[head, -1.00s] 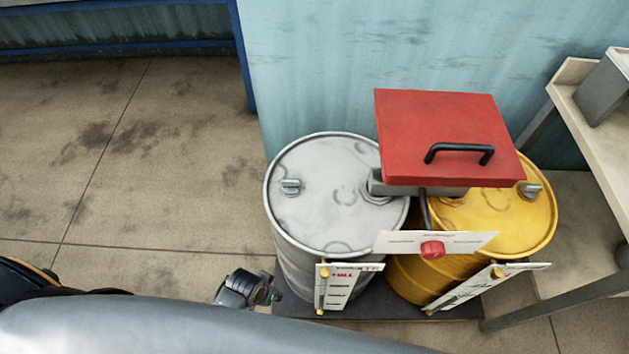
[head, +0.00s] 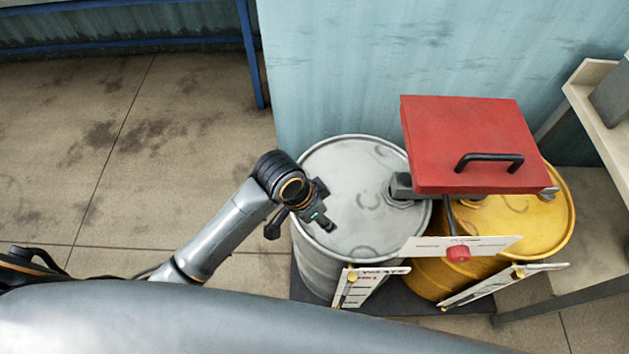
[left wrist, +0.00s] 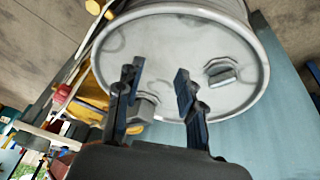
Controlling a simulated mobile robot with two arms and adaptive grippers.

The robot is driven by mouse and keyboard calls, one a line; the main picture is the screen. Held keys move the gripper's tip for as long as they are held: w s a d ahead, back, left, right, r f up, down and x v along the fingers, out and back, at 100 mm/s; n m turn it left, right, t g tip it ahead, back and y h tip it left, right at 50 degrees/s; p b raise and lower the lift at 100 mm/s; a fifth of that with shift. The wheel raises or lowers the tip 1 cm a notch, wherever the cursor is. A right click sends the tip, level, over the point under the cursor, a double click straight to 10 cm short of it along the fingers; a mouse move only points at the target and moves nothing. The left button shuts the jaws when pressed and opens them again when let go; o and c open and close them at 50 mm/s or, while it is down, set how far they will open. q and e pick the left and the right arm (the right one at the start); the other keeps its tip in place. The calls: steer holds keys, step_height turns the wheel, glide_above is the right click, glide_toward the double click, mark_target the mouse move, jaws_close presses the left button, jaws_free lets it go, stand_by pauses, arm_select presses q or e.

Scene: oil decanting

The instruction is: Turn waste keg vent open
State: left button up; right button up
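A silver keg (head: 352,165) stands left of a yellow keg (head: 555,225); I cannot read which is the waste keg. Both also show in the left wrist view, silver (left wrist: 165,50) and yellow (left wrist: 97,95). The silver keg's small grey vent (left wrist: 221,72) is right of my left fingers there; my arm hides it in the head view. The yellow keg's vent (head: 549,193) sits at its right rim. My left gripper (head: 325,206) is over the silver lid's left side, open and empty, its fingers apart in the left wrist view (left wrist: 157,78). My right gripper is not in view.
A red box with a black handle (head: 470,140) is above and between the kegs. A white plate with a red knob (head: 458,254) is in front. White gauge panels (head: 368,287) stand before the kegs. A bench (head: 605,120) is at right. Floor at left is clear.

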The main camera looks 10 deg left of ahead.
arm_select(q)
steer(key=w+a+r+m+g+y, duration=0.1)
steer(key=w+a+r+m+y, duration=0.15)
steer(key=w, duration=0.35)
steer(key=w+a+r+m+g+y, duration=0.1)
steer(key=w+a+r+m, duration=0.1)
steer(key=w+r+m, duration=0.25)
steer(key=shift+n, duration=0.5)
steer(key=f, duration=0.8)
steer(key=f+p, duration=0.1)
steer(key=f, duration=0.4)
steer(key=shift+w+d, duration=0.15)
steer(key=shift+w, duration=0.15)
steer(key=shift+r, duration=0.1)
jaws_close()
